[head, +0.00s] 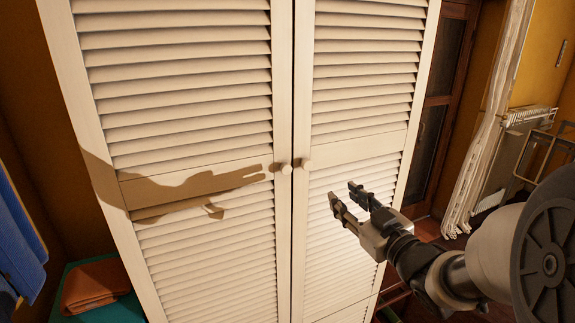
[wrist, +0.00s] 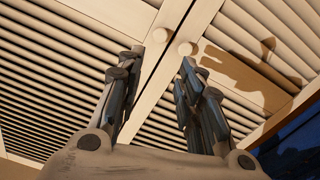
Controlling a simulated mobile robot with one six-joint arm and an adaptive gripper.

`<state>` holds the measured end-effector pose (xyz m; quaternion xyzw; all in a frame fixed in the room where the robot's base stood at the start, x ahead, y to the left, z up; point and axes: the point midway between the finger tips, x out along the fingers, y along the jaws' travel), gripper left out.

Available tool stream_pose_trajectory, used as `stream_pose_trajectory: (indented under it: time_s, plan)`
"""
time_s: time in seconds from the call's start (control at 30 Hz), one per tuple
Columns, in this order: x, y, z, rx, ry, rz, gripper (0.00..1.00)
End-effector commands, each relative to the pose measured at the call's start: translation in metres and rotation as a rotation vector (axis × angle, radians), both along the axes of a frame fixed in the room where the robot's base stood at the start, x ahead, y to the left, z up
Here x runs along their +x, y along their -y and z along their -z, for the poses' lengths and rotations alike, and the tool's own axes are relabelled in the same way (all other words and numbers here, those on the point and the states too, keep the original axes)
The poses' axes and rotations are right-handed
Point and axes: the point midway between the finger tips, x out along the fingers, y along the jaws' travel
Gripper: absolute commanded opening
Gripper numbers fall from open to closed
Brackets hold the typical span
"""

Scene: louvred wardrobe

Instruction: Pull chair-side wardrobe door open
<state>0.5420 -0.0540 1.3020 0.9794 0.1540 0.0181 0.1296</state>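The white louvred wardrobe has a left door (head: 180,120) and a right door (head: 365,100), meeting at a centre seam with no visible gap. The left door's knob (head: 286,169) and the right door's knob (head: 306,164) sit side by side at the seam. My gripper (head: 343,193) is open and empty in front of the right door, right of and slightly below the knobs. In the wrist view, left and right are swapped: the right door's knob (wrist: 160,35) appears between and beyond the fingertips, the left door's knob (wrist: 188,48) near the right fingertip. Neither knob is held.
Blue cloth (head: 18,235) hangs at the left, beside a folded brown cloth (head: 95,285) on a teal surface. A thin frame, possibly a chair (head: 545,160), stands at the far right near a radiator (head: 512,150) and a pale curtain (head: 490,130). My arm's shadow falls on the left door.

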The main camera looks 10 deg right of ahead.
Motion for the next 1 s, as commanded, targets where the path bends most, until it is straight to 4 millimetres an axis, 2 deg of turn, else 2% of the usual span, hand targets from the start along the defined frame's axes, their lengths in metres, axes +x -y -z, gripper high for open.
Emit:
stream_pose_trajectory:
  time_s: [0.17, 0.7, 0.9, 1.0]
  plan:
    - [0.017, -0.007, 0.000, 0.002, 0.006, -0.008, 0.34]
    - [0.126, -0.042, 0.000, 0.002, 0.005, -0.004, 0.34]
    - [0.153, -0.051, 0.000, 0.001, 0.003, -0.003, 0.34]
    - [0.160, -0.053, 0.000, 0.001, 0.004, -0.003, 0.34]
